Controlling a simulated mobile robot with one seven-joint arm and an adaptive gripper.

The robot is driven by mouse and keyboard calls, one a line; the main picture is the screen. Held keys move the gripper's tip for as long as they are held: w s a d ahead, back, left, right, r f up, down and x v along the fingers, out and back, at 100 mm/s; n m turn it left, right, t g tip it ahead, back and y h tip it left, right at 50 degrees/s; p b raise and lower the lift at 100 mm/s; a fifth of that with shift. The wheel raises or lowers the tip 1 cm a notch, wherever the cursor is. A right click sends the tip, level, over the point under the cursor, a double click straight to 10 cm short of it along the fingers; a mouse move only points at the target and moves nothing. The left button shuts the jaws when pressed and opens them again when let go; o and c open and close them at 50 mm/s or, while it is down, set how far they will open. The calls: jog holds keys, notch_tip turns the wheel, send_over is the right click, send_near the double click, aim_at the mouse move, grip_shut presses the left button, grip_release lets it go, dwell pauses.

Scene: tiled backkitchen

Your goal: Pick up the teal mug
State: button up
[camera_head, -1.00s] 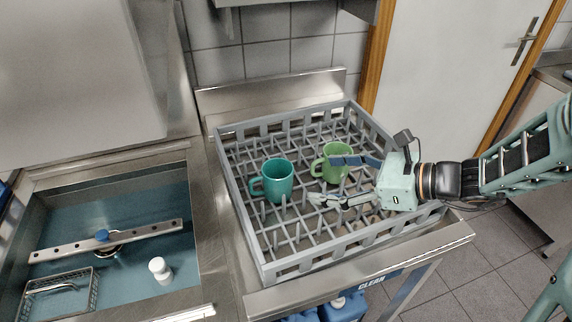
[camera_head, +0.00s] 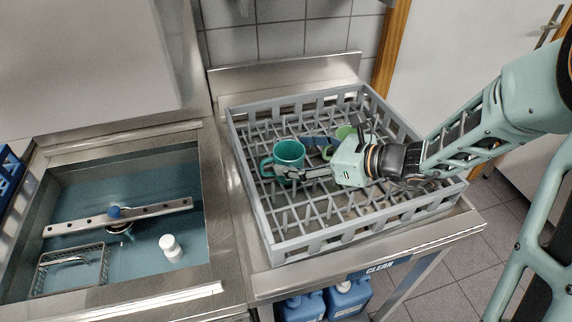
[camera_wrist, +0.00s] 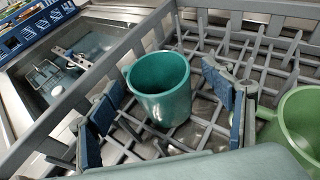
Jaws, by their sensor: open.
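The teal mug (camera_head: 288,157) stands upright in the grey dish rack, its handle toward the left in the head view. In the wrist view the teal mug (camera_wrist: 161,88) sits just beyond and between the two spread fingers. My gripper (camera_head: 296,158) is open and low in the rack, at the right side of the mug; in the wrist view my gripper (camera_wrist: 165,118) has a blue-padded finger on each side. Whether a finger touches the mug I cannot tell.
A green mug (camera_head: 345,134) stands close behind my gripper, partly hidden; it is also at the right in the wrist view (camera_wrist: 299,122). The grey rack (camera_head: 262,221) has upright prongs and raised walls. A sink basin (camera_head: 135,215) lies to the left.

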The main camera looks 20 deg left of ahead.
jog(key=c, duration=1.4)
jog(key=shift+c, duration=0.2)
jog(key=shift+r, duration=0.1)
